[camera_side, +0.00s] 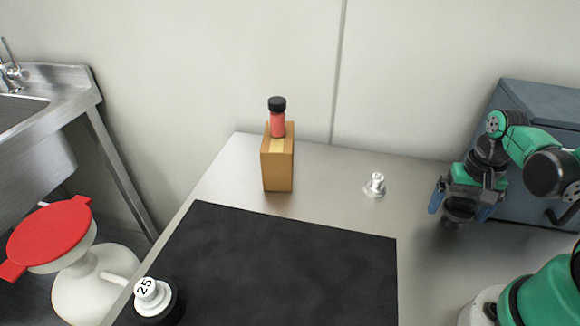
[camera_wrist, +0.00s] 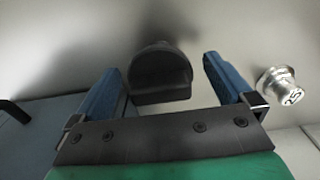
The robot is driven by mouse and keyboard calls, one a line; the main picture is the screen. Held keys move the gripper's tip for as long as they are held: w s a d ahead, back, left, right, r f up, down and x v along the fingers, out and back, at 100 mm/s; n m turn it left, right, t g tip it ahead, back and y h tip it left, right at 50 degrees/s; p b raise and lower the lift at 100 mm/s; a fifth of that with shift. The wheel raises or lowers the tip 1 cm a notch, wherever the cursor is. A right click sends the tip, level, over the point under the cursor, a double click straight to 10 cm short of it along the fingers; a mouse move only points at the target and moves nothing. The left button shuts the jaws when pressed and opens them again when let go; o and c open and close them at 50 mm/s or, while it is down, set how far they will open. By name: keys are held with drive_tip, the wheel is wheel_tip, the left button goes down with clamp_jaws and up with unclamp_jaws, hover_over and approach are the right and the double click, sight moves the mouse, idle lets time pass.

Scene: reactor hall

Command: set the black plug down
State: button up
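The black plug (camera_wrist: 160,75) shows in the wrist view between the two blue fingers of my gripper (camera_wrist: 165,82). A gap shows on both sides of it, so the fingers stand open and do not appear to touch it. In the side view my gripper (camera_side: 463,203) points down over the right part of the steel table. The dark, round plug (camera_side: 459,211) shows low between its fingers, partly hidden by the gripper. It appears to be at the table top, but its contact with the table is hard to make out.
A small silver weight (camera_side: 376,186) stands left of my gripper. A brown block (camera_side: 278,165) with a red, black-capped bottle (camera_side: 277,122) stands at the back. A black mat (camera_side: 290,265) covers the front. A blue-grey box (camera_side: 540,110) is behind my arm.

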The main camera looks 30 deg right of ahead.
sight(464, 200)
drive_tip(key=shift+r, duration=0.1)
wheel_tip(464, 200, up, 12)
drive_tip(key=w+a+n+t, duration=0.7)
drive_tip(key=a+n, duration=0.2)
drive_tip(key=a, duration=0.1)
drive_tip(key=shift+w+a+f, duration=0.35)
drive_tip(key=shift+w+a, duration=0.05)
